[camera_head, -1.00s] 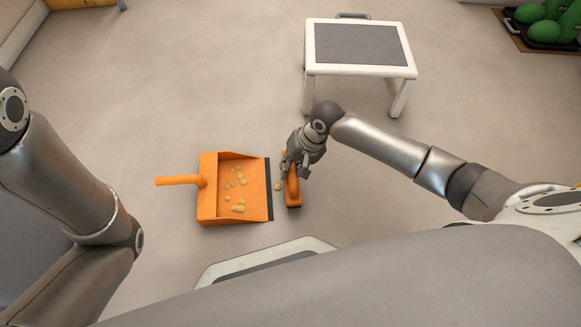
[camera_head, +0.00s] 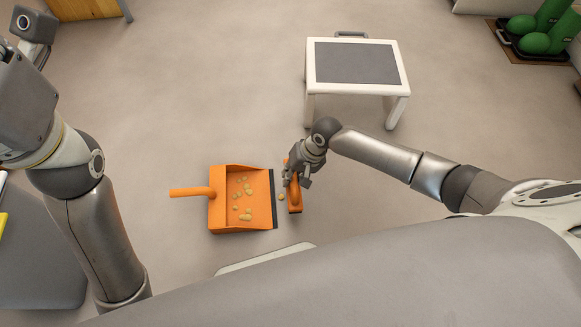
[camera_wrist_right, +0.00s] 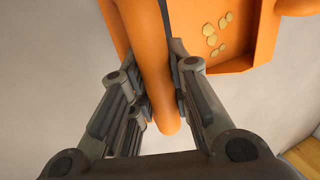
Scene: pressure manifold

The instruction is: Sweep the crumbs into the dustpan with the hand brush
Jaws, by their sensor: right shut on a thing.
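The orange dustpan (camera_head: 222,215) lies on the floor with its handle to the left and its dark lip to the right. Several tan crumbs (camera_head: 244,195) lie inside it. One crumb (camera_head: 281,197) is on the floor between the lip and the brush. My right gripper (camera_head: 294,176) is shut on the handle of the orange hand brush (camera_head: 295,203), just right of the lip. In the right wrist view the brush handle (camera_wrist_right: 153,70) runs between the fingers, with the dustpan (camera_wrist_right: 263,45) beyond. The brush's bristles are hidden. My left arm is at the left; its gripper fingers do not show.
A white table (camera_head: 313,75) with a grey top stands behind the brush. Green weights (camera_head: 535,43) lie in a tray at the far right. A grey surface with a yellow item (camera_head: 3,222) is at the left edge.

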